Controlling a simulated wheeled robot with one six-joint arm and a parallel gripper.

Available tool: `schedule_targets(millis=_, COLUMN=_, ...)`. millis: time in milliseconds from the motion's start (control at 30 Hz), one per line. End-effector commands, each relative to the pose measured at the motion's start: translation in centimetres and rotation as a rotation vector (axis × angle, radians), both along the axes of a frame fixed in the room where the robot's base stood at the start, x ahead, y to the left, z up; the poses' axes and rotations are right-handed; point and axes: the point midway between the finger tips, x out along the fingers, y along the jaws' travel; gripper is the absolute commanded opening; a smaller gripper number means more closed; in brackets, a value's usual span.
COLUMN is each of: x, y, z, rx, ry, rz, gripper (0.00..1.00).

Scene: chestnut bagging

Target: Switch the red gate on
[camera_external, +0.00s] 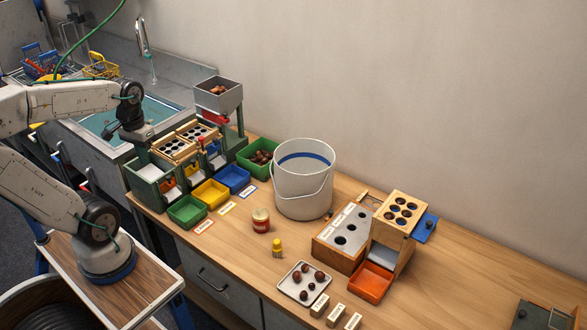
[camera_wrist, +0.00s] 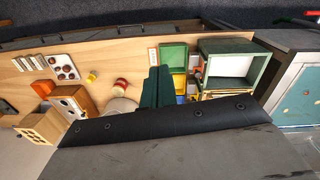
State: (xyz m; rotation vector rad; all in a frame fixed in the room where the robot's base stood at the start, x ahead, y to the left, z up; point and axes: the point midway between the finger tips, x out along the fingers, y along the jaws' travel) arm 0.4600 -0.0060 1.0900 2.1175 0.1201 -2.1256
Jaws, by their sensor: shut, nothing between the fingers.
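A red piece (camera_external: 213,117), which looks like the red gate, sits just under the grey hopper (camera_external: 219,95) at the top of the green sorting stand. Its on or off state cannot be told. My gripper (camera_external: 146,150) points down above the left end of the stand, left of the red piece and apart from it. In the wrist view my shut, empty fingers (camera_wrist: 157,72) hang over the bench beside the green bin (camera_wrist: 173,57). The red piece is not visible in the wrist view.
Wooden hole trays (camera_external: 174,148) top the stand; yellow (camera_external: 211,193) and blue (camera_external: 233,178) bins stand in front. A white bucket (camera_external: 303,185) stands right of it, with a red tin (camera_external: 261,220) nearby. The sink (camera_external: 100,118) lies behind left. The bench's right end is mostly clear.

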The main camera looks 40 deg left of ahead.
Motion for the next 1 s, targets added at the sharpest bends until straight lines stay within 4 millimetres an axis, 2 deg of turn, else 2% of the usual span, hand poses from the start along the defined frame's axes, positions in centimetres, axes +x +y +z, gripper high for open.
schedule_targets(millis=167, x=5.8, y=2.1, z=0.1, rx=-0.078, ry=0.006, rz=0.095, gripper=0.0)
schedule_targets(millis=367, x=13.1, y=5.6, z=-0.2, rx=-0.168, ry=-0.047, rz=0.181, gripper=0.0)
schedule_targets(millis=700, x=26.4, y=14.4, z=-1.3, rx=-0.277, ry=-0.257, rz=0.291, gripper=0.0)
schedule_targets(millis=833, x=31.1, y=17.1, z=-0.4, rx=-0.283, ry=-0.377, rz=0.292, gripper=0.0)
schedule_targets(millis=900, x=32.9, y=17.5, z=1.3, rx=-0.276, ry=-0.451, rz=0.272, gripper=0.0)
schedule_targets(millis=1000, x=33.8, y=17.8, z=2.1, rx=-0.262, ry=-0.502, rz=0.248, gripper=0.0)
